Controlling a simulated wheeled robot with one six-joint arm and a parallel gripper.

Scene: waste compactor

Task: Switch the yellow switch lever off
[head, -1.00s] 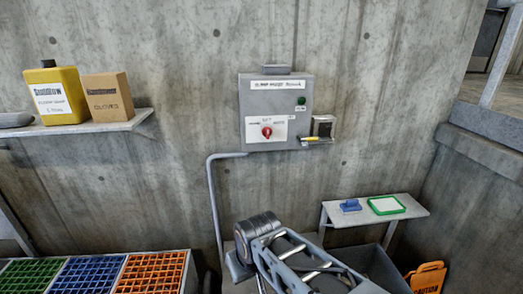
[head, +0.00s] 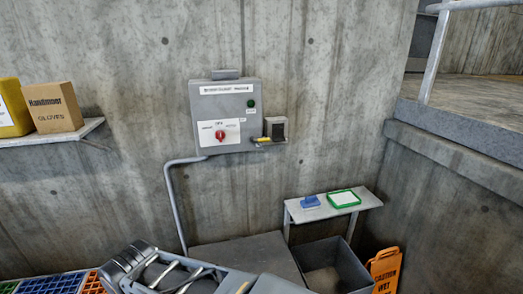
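The yellow switch lever (head: 264,140) is small and lies nearly level at the lower right of a grey control panel (head: 207,100) on the concrete wall. It sits by the foot of a small dark-faced switch box (head: 276,127) beside the panel. Its exact on or off position is too small to tell. My arm crosses the bottom of the head view, well below and in front of the panel. I cannot make out my gripper's fingers in the head view.
The panel has a red knob (head: 220,135) and a green button (head: 251,103). A shelf (head: 70,133) with a gloves box (head: 52,107) is at left. A small table (head: 365,199), a dark bin (head: 340,270) and an orange caution sign (head: 384,268) stand at right.

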